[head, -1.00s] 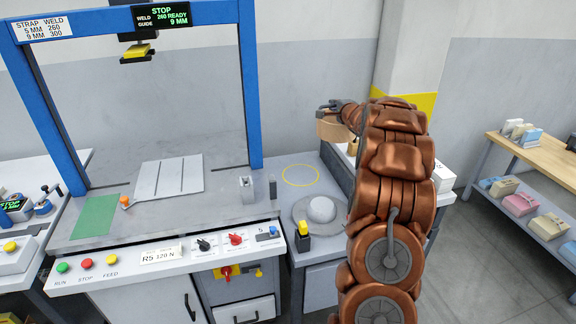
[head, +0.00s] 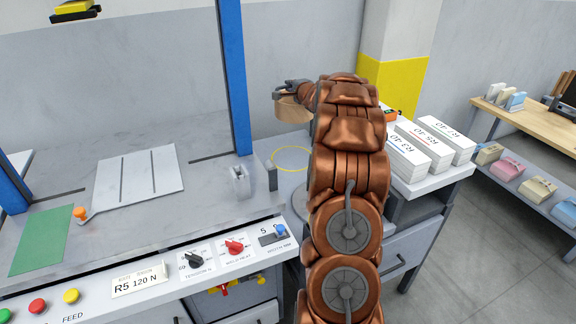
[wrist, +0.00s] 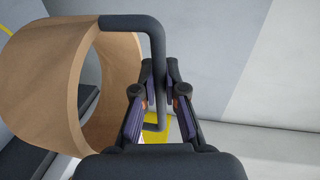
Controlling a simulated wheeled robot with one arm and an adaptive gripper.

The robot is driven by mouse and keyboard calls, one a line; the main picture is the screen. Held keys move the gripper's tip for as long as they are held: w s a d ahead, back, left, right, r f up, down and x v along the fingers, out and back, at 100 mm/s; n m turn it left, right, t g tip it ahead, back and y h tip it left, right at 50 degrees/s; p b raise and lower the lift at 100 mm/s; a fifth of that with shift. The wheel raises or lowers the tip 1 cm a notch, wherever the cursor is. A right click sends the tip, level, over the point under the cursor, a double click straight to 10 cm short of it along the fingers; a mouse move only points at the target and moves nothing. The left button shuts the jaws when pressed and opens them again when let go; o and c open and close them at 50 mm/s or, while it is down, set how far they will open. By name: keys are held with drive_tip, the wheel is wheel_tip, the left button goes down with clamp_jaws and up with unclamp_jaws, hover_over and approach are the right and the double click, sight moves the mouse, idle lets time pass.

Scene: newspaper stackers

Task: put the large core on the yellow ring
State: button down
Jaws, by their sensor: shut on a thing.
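The large core (head: 293,110), a short wide brown cardboard tube, is held up in the air by my gripper (head: 289,88). In the wrist view the core (wrist: 105,75) fills the left side with its open end showing, beside the fingers (wrist: 160,105). The exact contact is partly hidden. The yellow ring (head: 291,147) is a thin outline on the grey bench top. In the head view it appears below the core, with a gap between them; my arm is close to its right edge.
A small clear holder (head: 241,181) stands left of the ring. The blue frame post (head: 232,80) rises at the back left. White labelled stacks (head: 430,145) lie on a bench at the right. A control panel (head: 150,270) runs along the front left.

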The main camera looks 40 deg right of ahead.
wheel_tip(320, 180, down, 21)
drive_tip(key=w+b, duration=0.1)
drive_tip(key=b, duration=1.2)
drive_tip(key=shift+r+b, duration=0.2)
drive_tip(key=shift+b, duration=0.2)
drive_tip(key=shift+f, duration=0.1)
drive_tip(key=c, duration=1.2)
unclamp_jaws()
drive_tip(key=shift+c, duration=0.2)
drive_tip(key=p+v, duration=0.1)
drive_tip(key=v, duration=1.1)
